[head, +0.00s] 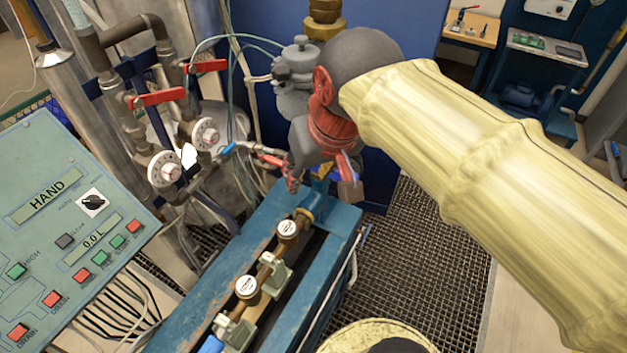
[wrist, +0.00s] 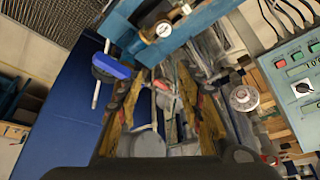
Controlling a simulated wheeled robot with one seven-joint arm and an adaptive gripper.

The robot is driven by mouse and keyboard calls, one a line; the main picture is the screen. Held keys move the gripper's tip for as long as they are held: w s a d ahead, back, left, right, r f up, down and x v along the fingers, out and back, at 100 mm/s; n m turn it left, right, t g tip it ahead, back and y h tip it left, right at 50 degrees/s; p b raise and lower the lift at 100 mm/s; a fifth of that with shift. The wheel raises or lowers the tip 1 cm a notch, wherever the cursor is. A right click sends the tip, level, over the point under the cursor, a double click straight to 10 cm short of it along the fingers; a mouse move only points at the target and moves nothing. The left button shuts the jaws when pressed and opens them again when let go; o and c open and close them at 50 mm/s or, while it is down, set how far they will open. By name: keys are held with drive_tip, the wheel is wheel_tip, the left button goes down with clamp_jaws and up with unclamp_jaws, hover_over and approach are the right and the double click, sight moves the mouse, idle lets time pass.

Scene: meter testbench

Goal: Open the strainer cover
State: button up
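A grey metal housing with a round capped top (head: 297,62), which looks like the strainer and its cover, stands behind my gripper in the head view. My arm and gripper hide part of it. My gripper (head: 318,172) points down past the front of this housing, above the far end of the blue bench. Its fingers are spread apart in both views. In the wrist view, grey parts and a small red part show between the fingers (wrist: 165,110), but I cannot tell whether any is the strainer cover. I see no contact with the cover.
A blue bench (head: 340,222) carries brass meters (head: 247,288). Pipes with red lever handles (head: 158,98) and white dials (head: 165,168) stand left. A green control panel (head: 65,225) is at lower left. Mesh floor (head: 425,260) lies right of the bench.

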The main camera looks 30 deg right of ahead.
idle(0.3)
drive_tip(key=s+f+b, duration=0.2)
drive_tip(key=f+b, duration=0.1)
drive_tip(key=f, duration=0.5)
drive_tip(key=s+f+n+b, duration=0.1)
drive_tip(key=s+f+b, duration=0.2)
drive_tip(key=f, duration=0.5)
drive_tip(key=shift+s+a+f+t+b, duration=0.2)
drive_tip(key=shift+s+a+t+b, duration=0.1)
drive_tip(key=shift+s+b, duration=0.1)
drive_tip(key=shift+r, duration=0.1)
